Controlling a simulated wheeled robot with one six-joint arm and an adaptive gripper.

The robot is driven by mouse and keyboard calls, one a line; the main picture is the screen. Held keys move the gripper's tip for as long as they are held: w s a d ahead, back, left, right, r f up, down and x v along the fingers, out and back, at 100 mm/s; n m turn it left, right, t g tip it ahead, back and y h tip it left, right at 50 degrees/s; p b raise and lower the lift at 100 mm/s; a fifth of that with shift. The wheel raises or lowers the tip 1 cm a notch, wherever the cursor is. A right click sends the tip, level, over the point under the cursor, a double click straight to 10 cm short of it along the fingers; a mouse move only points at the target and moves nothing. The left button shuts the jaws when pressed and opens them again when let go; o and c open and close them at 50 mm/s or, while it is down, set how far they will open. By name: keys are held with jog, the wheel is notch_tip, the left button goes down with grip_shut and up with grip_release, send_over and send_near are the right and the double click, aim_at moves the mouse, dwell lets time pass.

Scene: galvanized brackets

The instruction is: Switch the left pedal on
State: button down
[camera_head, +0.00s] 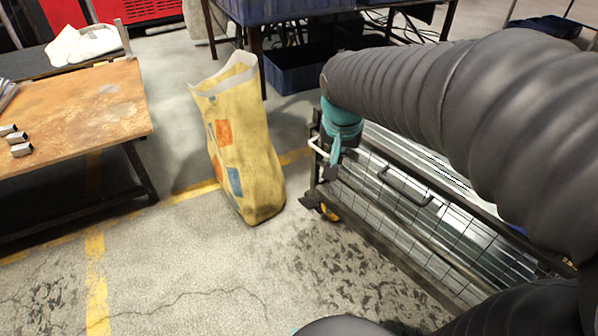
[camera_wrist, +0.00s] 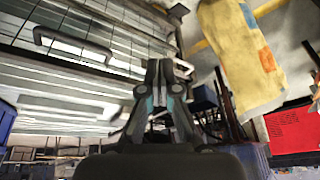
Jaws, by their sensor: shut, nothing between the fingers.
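A dark caster with a small yellow-orange part (camera_head: 329,211) shows at the lower near-left corner of the wire-mesh cart (camera_head: 395,213). I cannot tell for sure whether this is the left pedal, or which way it is set. No other pedal can be made out. My gripper (camera_wrist: 160,68) is shut and empty in the wrist view, with the cart's mesh side behind and to its left. In the head view my arm reaches over the cart, and its teal end is above the caster, beside the cart's white handle. The fingertips are not clear there.
A yellow paper bag (camera_head: 243,150) stands on the floor left of the cart; it also shows in the wrist view (camera_wrist: 240,55). A rusty-topped table (camera_head: 85,105) is at the left. Blue bins (camera_head: 297,68) are behind. The floor in front is clear.

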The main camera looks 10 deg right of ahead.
jog(key=w+a+f+m+g+b, duration=0.1)
jog(key=w+f+m, duration=0.2)
jog(key=w+f, duration=0.95)
jog(key=m+g+h+b, duration=0.1)
jog(key=m+h+b, duration=0.1)
jog(key=m, duration=0.2)
send_over(309, 201)
jog(key=s+a, duration=0.2)
jog(key=a, duration=0.2)
notch_tip(309, 201, down, 20)
jog(key=shift+d+r, duration=0.15)
jog(key=shift+d, duration=0.1)
jog(key=x, duration=1)
jog(key=shift+s, duration=0.15)
jog(key=shift+a, duration=0.1)
